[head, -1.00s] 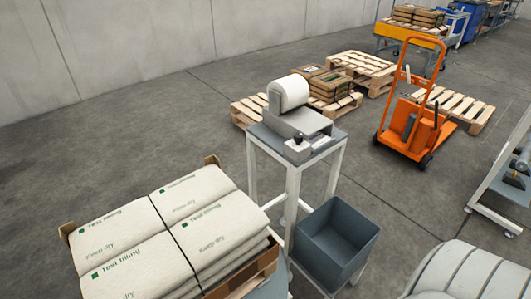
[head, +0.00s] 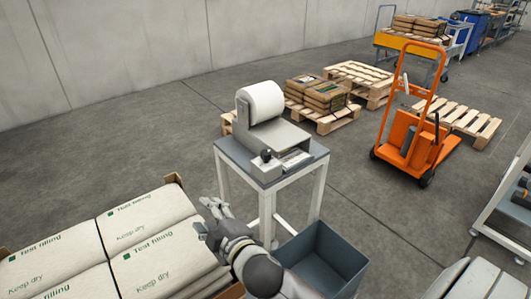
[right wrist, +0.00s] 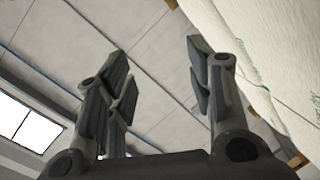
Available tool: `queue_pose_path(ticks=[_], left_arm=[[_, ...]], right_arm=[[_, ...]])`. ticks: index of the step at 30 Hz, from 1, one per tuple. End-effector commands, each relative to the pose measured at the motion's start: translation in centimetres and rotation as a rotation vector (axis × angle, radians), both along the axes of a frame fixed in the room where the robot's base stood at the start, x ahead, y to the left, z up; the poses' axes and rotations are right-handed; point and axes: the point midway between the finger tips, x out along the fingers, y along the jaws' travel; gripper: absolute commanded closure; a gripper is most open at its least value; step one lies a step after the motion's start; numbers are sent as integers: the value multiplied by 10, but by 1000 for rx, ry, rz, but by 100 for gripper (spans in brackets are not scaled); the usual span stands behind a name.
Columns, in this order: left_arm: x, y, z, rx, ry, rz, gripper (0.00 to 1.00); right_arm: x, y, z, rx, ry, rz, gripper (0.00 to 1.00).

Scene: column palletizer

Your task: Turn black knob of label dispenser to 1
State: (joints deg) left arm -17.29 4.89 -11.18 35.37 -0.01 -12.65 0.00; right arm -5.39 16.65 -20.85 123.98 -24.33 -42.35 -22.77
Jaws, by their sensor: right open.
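The label dispenser (head: 270,128) is a grey machine with a white label roll (head: 262,101), on a small grey stand (head: 318,155). Its black knob (head: 267,153) shows as a small dark ball at the front left of the dispenser; its setting is too small to read. My right gripper (head: 215,208) is in front of the stand, to the left of and below the knob, apart from it. In the right wrist view the fingers (right wrist: 160,85) are spread with nothing between them. My left gripper is not in view.
White sacks (head: 155,262) are stacked at the left, close to my right gripper. A grey bin (head: 345,262) stands below the stand at its right. Loaded pallets (head: 318,95) and an orange lift truck (head: 415,130) stand behind.

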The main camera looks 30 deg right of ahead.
Motion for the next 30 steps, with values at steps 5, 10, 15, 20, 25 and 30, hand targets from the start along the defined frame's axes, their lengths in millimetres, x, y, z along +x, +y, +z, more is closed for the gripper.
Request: queue_pose_path(ticks=[5, 10, 15, 20, 25, 30], left_arm=[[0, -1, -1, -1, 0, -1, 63], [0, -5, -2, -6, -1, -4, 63], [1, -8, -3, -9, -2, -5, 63], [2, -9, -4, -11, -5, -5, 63], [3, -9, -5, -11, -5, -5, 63], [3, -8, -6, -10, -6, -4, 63]], right_arm=[[34, 52, 107, -362, -432, 209, 51], [21, 126, 190, -847, -926, 424, 51], [-14, 187, 206, -1384, -1395, 632, 51], [-27, 199, 168, -1910, -1769, 857, 51], [-5, 145, 116, 2066, 1713, -1029, 51], [35, 29, 98, 1668, 1198, -1073, 51]])
